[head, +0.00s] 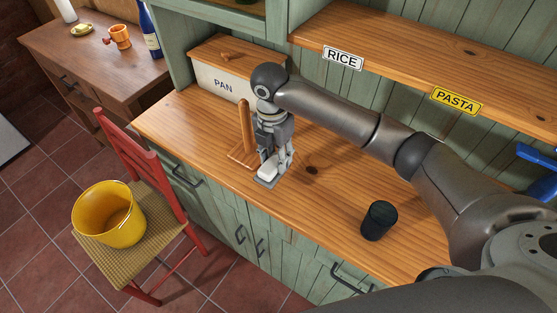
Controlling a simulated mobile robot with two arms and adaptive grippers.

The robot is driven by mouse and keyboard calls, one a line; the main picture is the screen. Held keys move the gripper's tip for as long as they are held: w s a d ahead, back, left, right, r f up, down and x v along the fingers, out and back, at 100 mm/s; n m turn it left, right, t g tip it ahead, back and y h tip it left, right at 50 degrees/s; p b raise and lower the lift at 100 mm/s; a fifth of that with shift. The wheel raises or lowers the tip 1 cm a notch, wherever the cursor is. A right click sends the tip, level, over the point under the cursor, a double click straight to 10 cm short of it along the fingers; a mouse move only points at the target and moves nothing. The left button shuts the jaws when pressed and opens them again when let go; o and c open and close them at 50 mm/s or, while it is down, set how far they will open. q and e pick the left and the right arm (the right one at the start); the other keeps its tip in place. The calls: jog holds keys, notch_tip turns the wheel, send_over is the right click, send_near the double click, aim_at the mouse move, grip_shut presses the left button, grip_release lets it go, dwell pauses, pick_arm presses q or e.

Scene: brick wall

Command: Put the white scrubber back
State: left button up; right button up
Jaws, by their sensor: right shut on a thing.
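My right gripper (274,165) points down over the wooden counter (322,192), near its front edge. It is shut on the white scrubber (267,172), which shows only in part between and below the fingers. A flat grey piece (265,183) shows under the scrubber, low at the counter surface; I cannot tell whether it touches the wood. My left gripper is not in view.
A wooden stand with an upright post (244,135) is just left of the gripper. A bin marked PAN (221,85) stands behind. A black cup (378,220) is to the right. A red chair (154,165) holds a yellow bucket (108,218).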

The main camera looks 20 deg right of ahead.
jog(key=shift+w+d+f, duration=0.25)
jog(key=shift+w+f, duration=0.1)
jog(key=shift+f, duration=0.2)
jog(key=shift+w+d+f, duration=0.2)
jog(key=shift+w+f, duration=0.1)
jog(key=shift+f, duration=0.2)
notch_tip(320, 180, down, 3)
jog(key=shift+d+p, duration=0.1)
jog(key=shift+p, duration=0.8)
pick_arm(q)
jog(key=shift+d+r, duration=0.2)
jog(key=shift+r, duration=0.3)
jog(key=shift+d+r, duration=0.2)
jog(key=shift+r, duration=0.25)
pick_arm(e)
jog(key=shift+f, duration=0.1)
jog(key=shift+f, duration=0.1)
jog(key=o, duration=1.2)
jog(key=shift+w, duration=0.1)
jog(key=shift+c, duration=0.2)
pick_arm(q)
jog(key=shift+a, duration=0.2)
